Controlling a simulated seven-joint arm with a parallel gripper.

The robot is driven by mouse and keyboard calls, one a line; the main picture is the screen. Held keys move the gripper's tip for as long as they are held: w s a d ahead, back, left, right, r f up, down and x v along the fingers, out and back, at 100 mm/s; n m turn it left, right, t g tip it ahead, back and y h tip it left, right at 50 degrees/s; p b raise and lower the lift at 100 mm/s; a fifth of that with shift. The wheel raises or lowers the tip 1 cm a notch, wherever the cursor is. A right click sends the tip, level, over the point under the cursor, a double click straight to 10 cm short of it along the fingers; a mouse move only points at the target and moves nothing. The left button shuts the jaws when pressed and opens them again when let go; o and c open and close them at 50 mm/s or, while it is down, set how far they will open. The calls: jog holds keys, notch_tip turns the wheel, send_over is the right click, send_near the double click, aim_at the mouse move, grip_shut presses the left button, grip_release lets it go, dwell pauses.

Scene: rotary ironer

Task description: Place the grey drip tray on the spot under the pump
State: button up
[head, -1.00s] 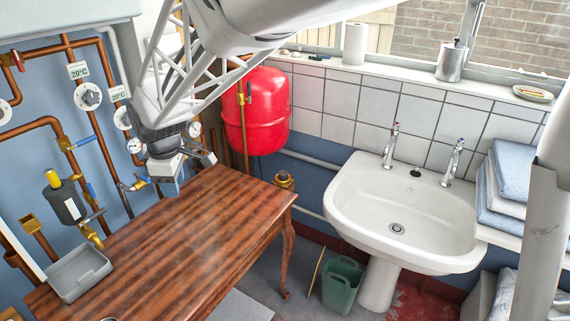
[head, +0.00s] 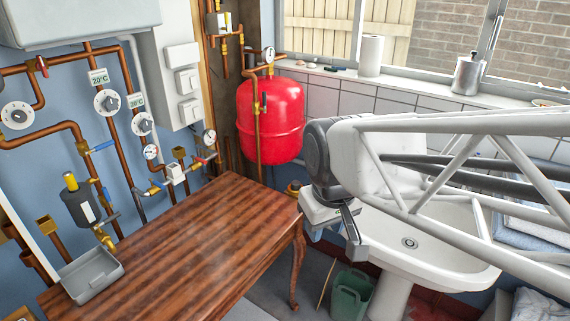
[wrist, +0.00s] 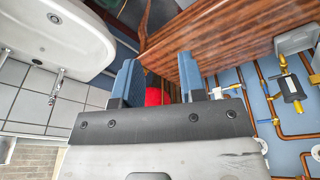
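The grey drip tray (head: 92,277) is a shallow open box at the left end of the wooden table (head: 185,245). It sits below and slightly in front of the pump (head: 78,207), a dark cylinder with a yellow top and brass outlet on the wall pipes. The tray (wrist: 297,40) and pump (wrist: 291,88) also show at the right of the wrist view. My gripper (head: 352,240) is beyond the table's right end, in front of the sink and well away from the tray. Its blue fingers (wrist: 158,78) are apart with nothing between them.
The white sink (head: 450,260) stands at right, partly hidden by my arm. A green bin (head: 350,295) is on the floor beside it. A red tank (head: 270,120) hangs behind the table. Pipes and gauges (head: 107,101) line the left wall. The tabletop is mostly clear.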

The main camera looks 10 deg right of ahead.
jog(key=s+d+f+m, duration=0.1)
jog(key=s+d+m, duration=0.1)
jog(key=s, duration=0.3)
jog(key=shift+s+d+f+m, duration=0.2)
jog(key=shift+s+d+m, duration=0.2)
jog(key=shift+d, duration=0.15)
dwell(0.8)
